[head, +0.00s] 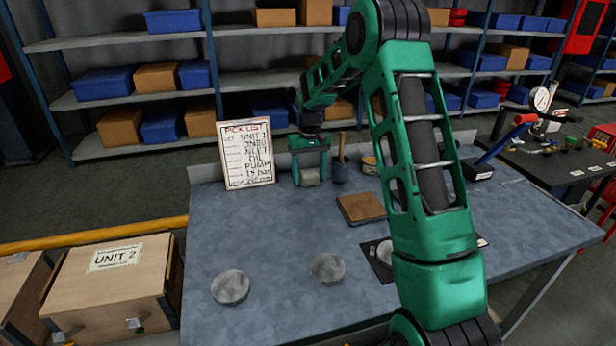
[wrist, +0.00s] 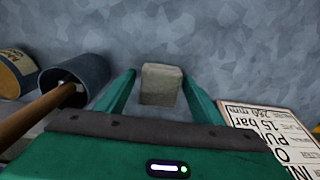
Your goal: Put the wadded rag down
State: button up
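The wadded rag (wrist: 161,85) looks like a small grey-beige block. In the wrist view it lies between the two fingers of my gripper (wrist: 160,78), near their tips. A narrow gap shows beside it, so the fingers look open around it. In the head view my gripper (head: 310,172) points down at the back of the blue-grey bench (head: 285,225), between the pick list board and a dark cup. The rag shows there as a pale patch (head: 311,176) between the fingers, low at the bench top. Whether it touches the bench is hard to tell.
The pick list board (head: 246,154) stands close left of my gripper. A dark cup with a wooden handle (head: 340,170) and a tin (head: 370,164) stand close right. A brown square pad (head: 361,208) and grey discs (head: 230,287) lie nearer. The bench's middle left is clear.

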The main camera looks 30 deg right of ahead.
aim_at(309, 173)
jog(key=shift+r, duration=0.1)
notch_tip(309, 173, up, 12)
jog(key=s+d+r+m, duration=0.1)
jog(key=s+r, duration=0.1)
jog(key=s, duration=0.5)
jog(key=s+d+r, duration=0.1)
jog(key=s+r, duration=0.2)
jog(key=s, duration=0.3)
jog(key=s+a+f+m, duration=0.1)
jog(key=s+f, duration=0.1)
jog(key=s, duration=1.4)
jog(key=s+a+f+m, duration=0.1)
jog(key=s+f+m, duration=0.1)
jog(key=s, duration=1.5)
jog(key=shift+s+a+f, duration=0.15)
jog(key=shift+a+f, duration=0.05)
jog(key=shift+f, duration=0.4)
jog(key=shift+w+f, duration=0.25)
jog(key=shift+w, duration=0.4)
